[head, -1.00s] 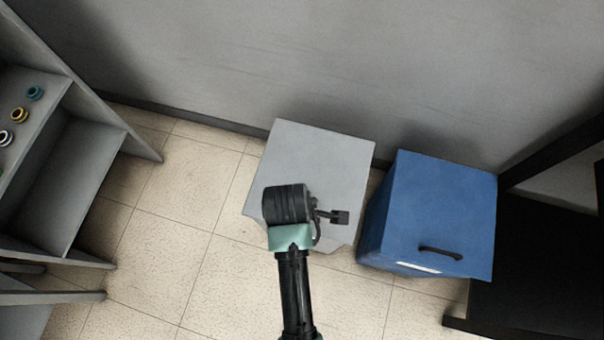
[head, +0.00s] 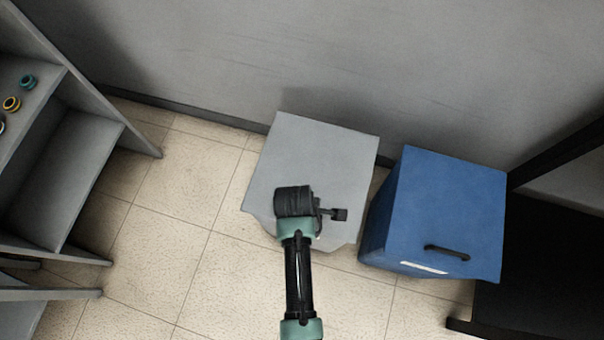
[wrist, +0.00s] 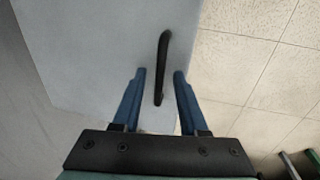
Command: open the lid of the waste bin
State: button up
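A grey box-shaped bin (head: 318,150) with a flat lid stands on the floor against the wall in the head view. Its front part is partly hidden by my arm. In the wrist view its pale lid (wrist: 95,50) fills the upper left and carries a black bar handle (wrist: 164,55) near its edge. My gripper (wrist: 160,71) is open, with one blue finger on each side of the handle's lower part. I cannot tell whether the fingers touch it. In the head view my fingers are hidden behind my wrist.
A blue bin (head: 440,205) with a black handle stands close on the right. A grey shelf unit (head: 60,180) holding coloured rings is at the left. A dark table or frame (head: 540,270) is at the far right. The tiled floor between shelf and grey bin is clear.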

grip_shut()
dwell(1.2)
